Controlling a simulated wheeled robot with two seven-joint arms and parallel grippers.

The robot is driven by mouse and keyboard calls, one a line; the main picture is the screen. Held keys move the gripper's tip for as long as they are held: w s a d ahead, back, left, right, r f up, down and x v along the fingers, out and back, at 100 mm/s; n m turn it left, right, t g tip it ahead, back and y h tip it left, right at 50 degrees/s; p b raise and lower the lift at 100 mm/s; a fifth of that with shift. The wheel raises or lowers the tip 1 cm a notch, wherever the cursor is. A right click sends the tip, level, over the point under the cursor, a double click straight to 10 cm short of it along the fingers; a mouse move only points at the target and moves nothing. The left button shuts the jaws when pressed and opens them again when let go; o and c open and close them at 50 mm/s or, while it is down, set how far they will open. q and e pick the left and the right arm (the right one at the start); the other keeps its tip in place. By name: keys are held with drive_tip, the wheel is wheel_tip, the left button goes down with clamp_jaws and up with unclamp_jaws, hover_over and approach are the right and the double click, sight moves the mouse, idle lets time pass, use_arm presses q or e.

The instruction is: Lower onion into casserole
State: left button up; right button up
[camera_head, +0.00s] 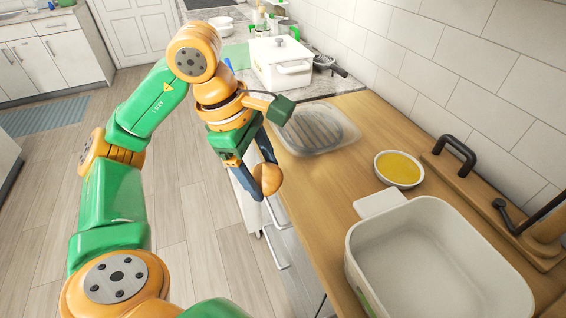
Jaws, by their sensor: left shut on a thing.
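My left gripper (264,190) is shut on a brown onion (267,179). It holds the onion in the air at the counter's front edge, left of the casserole and apart from it. A large white casserole (372,262) with a flat side handle stands open at the lower right on the wooden counter. Its visible inside is empty; its lower edge is cut off by the frame. My right gripper is not in view.
A bowl of yellow liquid (399,169) sits behind the casserole. A clear container (322,129) lies on the wooden counter (322,190), beyond the onion. A lidded white pot (281,62) stands farther back. A wooden board with a black handle (462,172) is along the wall.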

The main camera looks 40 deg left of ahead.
use_arm(q)
drive_tip(key=d+r+p, duration=0.3)
drive_tip(key=r+p, duration=0.1)
drive_tip(key=p, duration=0.1)
hover_over(398, 261)
drive_tip(key=f, duration=0.2)
drive_tip(key=shift+s+a+f, duration=0.3)
drive_tip(key=shift+s+a, duration=0.05)
wheel_tip(398, 261, down, 8)
drive_tip(key=b, duration=0.7)
drive_tip(key=shift+f+b, duration=0.2)
drive_tip(key=shift+b, duration=0.2)
drive_tip(key=shift+f+b, duration=2.45)
drive_tip(key=shift+f, duration=0.05)
idle(1.0)
drive_tip(key=o, duration=1.5)
drive_tip(key=shift+c, duration=0.2)
